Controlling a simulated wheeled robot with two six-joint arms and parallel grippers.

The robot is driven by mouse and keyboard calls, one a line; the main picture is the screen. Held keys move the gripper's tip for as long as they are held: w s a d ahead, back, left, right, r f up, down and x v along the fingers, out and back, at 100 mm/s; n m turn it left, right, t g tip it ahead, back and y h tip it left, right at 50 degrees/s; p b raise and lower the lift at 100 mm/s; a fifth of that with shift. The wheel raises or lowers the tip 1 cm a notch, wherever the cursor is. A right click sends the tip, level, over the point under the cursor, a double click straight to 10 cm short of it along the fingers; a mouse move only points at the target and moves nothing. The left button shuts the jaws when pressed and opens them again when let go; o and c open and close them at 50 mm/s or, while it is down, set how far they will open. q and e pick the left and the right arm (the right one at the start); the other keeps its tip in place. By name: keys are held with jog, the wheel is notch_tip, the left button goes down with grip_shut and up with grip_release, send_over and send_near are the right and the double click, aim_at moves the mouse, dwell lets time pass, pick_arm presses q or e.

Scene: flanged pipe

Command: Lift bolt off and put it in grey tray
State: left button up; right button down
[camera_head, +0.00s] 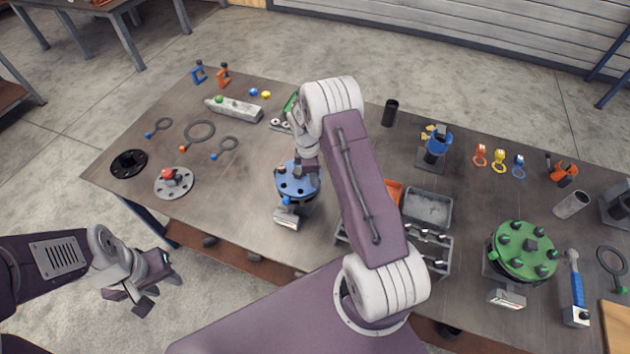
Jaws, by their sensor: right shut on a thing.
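My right gripper (303,163) is directly over the blue flange (290,186) on its pipe stand. It is shut on a bolt, which its fingers and wrist mostly hide. I cannot tell whether the bolt is clear of the flange. Dark bolt holes or heads show on the flange's near side. The grey tray (428,207) stands to the right, behind my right forearm's edge, and looks empty. My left gripper (152,283) hangs off the table's front left side, with its fingers apart and nothing between them.
An orange bin (394,190) and a dark sectioned tray (436,247) adjoin the grey tray. A green flange (524,250) with several bolts stands at right, near a blue-handled wrench (576,290). Loose rings and discs lie on the left of the table (235,180).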

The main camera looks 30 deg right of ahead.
jog(key=shift+r, duration=0.1)
jog(key=shift+r+b, duration=0.3)
notch_tip(320, 180, up, 3)
jog(key=shift+w+f+b, duration=0.1)
jog(key=shift+f+b, duration=0.05)
jog(key=shift+b, duration=0.5)
jog(key=s+d+r+b, duration=0.2)
jog(key=s+r, duration=0.5)
jog(key=s, duration=0.4)
jog(key=shift+s+r+b, duration=0.3)
jog(key=shift+s+b, duration=0.05)
jog(key=shift+b, duration=0.2)
notch_tip(320, 180, up, 5)
jog(key=p, duration=0.5)
